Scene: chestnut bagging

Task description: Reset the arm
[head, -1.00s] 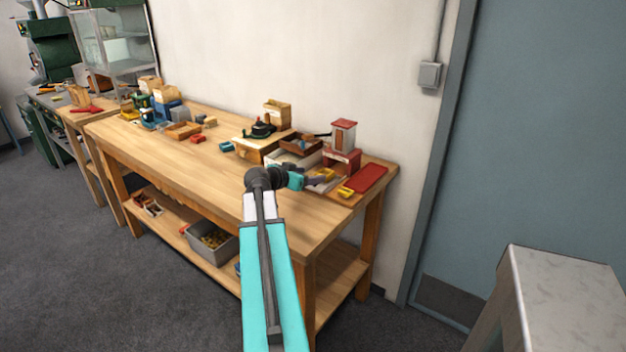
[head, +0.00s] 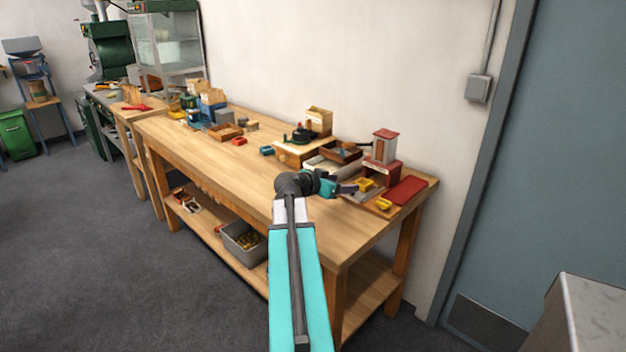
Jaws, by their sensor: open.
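My gripper (head: 349,188) is at the end of my teal arm, over the right part of the wooden workbench (head: 215,165). My arm reaches up from the bottom middle of the view and bends at a dark joint above the bench.
A red mat (head: 404,190) lies at the bench's right end. A brown tray (head: 342,152) and a wooden box (head: 297,152) stand behind my gripper. A grey bin (head: 243,250) sits on the lower shelf. A pale cabinet (head: 595,315) stands at lower right.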

